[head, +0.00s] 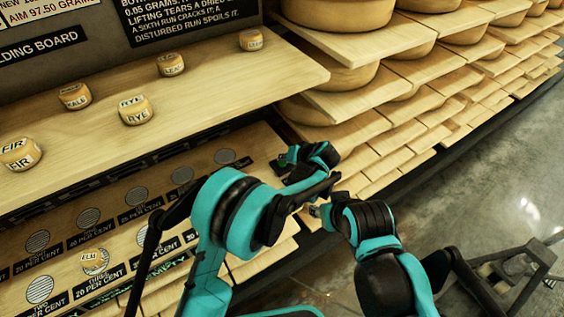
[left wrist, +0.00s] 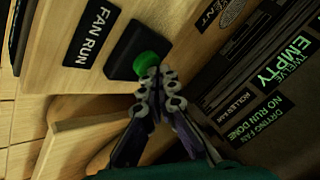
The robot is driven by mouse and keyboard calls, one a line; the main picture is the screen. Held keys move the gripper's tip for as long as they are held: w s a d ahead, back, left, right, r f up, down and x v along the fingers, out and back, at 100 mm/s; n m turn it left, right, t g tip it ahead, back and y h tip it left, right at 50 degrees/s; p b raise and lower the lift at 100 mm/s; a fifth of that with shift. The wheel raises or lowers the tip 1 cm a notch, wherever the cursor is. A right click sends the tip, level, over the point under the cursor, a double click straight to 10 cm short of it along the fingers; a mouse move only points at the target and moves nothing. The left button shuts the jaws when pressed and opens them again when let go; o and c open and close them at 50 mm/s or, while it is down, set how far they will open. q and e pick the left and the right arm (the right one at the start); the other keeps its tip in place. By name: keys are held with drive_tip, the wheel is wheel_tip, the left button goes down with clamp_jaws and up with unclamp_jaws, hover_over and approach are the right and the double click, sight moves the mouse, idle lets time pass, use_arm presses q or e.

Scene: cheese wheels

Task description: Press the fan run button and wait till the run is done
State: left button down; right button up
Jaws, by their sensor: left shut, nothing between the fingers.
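The fan run button (left wrist: 150,64) is a green cap on a black box, beside a black "FAN RUN" label (left wrist: 92,32) in the left wrist view. My left gripper (left wrist: 154,82) is shut and empty. Its fingertips are at the edge of the green cap, seeming to touch it; whether the cap is pushed in I cannot tell. A black sign (left wrist: 268,112) there reads "DRYING FAN NO RUN DONE". In the head view my left gripper (head: 291,158) is at the right end of the lower board, partly hidden by its own wrist.
Small labelled cheeses, among them RYE (head: 135,110) and FIR (head: 19,154), stand on the upper shelf (head: 225,85). The ELM cheese (head: 95,261) sits on the lower board among round vents. Racks of large cheese wheels (head: 338,12) stand behind; open floor (head: 500,170) lies at right.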

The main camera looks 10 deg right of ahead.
use_arm(q)
drive_tip(key=shift+f, duration=0.15)
drive_tip(key=shift+r, duration=0.2)
drive_tip(key=shift+r+p, duration=0.45)
drive_tip(key=shift+r, duration=0.25)
drive_tip(key=shift+r, duration=0.1)
drive_tip(key=shift+r+p, duration=1.6)
drive_tip(key=shift+r, duration=0.85)
